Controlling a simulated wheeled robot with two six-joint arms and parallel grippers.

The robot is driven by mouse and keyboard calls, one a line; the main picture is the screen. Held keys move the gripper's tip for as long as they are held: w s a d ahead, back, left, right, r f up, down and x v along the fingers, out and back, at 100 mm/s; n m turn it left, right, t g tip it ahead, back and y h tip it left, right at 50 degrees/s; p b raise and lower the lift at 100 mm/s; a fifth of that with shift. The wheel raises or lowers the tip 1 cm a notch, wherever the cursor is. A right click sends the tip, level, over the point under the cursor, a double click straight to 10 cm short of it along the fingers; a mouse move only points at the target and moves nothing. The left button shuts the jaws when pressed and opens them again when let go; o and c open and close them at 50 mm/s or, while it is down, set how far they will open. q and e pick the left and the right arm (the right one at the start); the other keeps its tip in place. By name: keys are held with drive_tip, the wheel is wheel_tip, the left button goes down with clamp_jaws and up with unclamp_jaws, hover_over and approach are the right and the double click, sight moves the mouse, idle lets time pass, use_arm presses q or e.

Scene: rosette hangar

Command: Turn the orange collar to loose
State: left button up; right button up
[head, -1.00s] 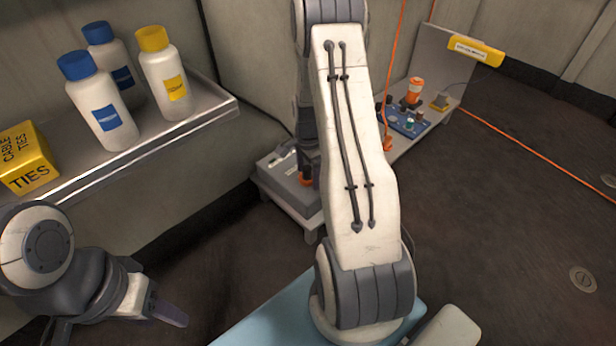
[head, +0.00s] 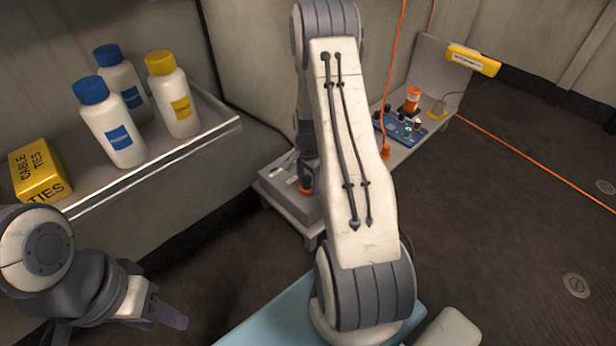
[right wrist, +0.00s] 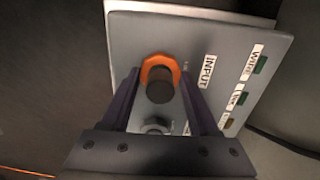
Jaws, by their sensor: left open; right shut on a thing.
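The orange collar (right wrist: 174,64) is a ring around a dark round stub (right wrist: 160,85) on a grey panel (right wrist: 205,35) in the right wrist view. My right gripper (right wrist: 160,78) has one finger on each side of the collar and is shut on it. In the head view, a little of the orange collar (head: 305,190) shows on a grey box (head: 275,184), mostly hidden behind my right arm. My left gripper (head: 172,314) is open and empty at the lower left, away from the collar.
A shelf (head: 150,160) at left holds white bottles and a yellow cable ties box (head: 40,170). A bench behind my right arm carries a blue tray (head: 392,127) with small parts and an orange container (head: 412,99). An orange cable (head: 540,157) crosses the floor.

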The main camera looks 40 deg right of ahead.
drive_tip(key=n+p, duration=0.7)
drive_tip(key=p, duration=0.1)
drive_tip(key=shift+w+r, duration=0.1)
drive_tip(key=shift+r, duration=0.15)
drive_tip(key=n+p, duration=0.3)
drive_tip(key=n, duration=0.1)
drive_tip(key=shift+a+f+n, duration=0.1)
drive_tip(key=shift+n, duration=0.3)
drive_tip(key=shift+w+f+n+p, duration=0.1)
drive_tip(key=shift+n+p, duration=1)
drive_tip(key=shift+n, duration=0.8)
drive_tip(key=o, duration=1.4)
drive_tip(key=shift+c, duration=0.2)
wheel_tip(320, 180, up, 10)
drive_tip(key=p, duration=0.4)
drive_tip(key=shift+r, duration=0.2)
